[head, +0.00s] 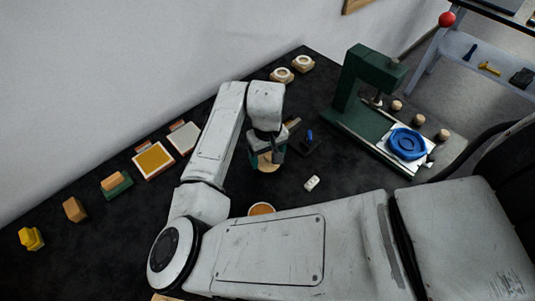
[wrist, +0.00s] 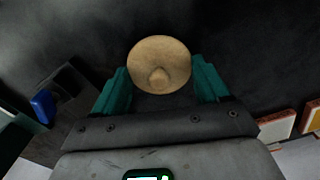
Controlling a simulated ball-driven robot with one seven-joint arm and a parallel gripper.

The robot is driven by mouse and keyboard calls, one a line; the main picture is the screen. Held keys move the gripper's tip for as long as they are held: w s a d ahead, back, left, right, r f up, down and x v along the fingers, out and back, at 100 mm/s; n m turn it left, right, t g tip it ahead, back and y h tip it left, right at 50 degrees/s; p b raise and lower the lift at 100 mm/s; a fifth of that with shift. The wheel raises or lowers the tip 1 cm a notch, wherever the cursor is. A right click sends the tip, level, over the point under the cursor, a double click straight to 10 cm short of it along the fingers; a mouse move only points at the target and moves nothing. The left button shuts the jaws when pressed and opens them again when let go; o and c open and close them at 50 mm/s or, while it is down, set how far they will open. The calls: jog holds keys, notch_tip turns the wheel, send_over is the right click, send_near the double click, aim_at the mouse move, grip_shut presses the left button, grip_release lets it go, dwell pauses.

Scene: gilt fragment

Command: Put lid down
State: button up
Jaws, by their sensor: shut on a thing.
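A round tan lid (wrist: 159,64) with a small knob in its middle is between the teal fingers of my gripper (wrist: 160,84) in the wrist view. The fingers are shut on it from its left and right sides. In the head view the lid (head: 268,161) shows under my gripper (head: 265,154), partly hidden by the fingers and wrist. It is over the dark table; I cannot tell how high it is above the surface.
A dark block with a blue piece (head: 309,135) lies just right of my gripper. A small white item (head: 312,183) and an orange-topped round thing (head: 261,209) are nearer. A green press (head: 362,85) stands at right, beside a blue ring (head: 407,144). Coloured pads (head: 153,161) line the wall side.

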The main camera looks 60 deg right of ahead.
aim_at(268, 155)
jog(key=shift+f, duration=0.35)
jog(key=shift+f, duration=0.15)
jog(key=o, duration=1)
notch_tip(268, 155, up, 12)
jog(key=shift+r+b, duration=0.2)
jog(key=shift+b, duration=0.5)
jog(key=shift+s+f, duration=0.1)
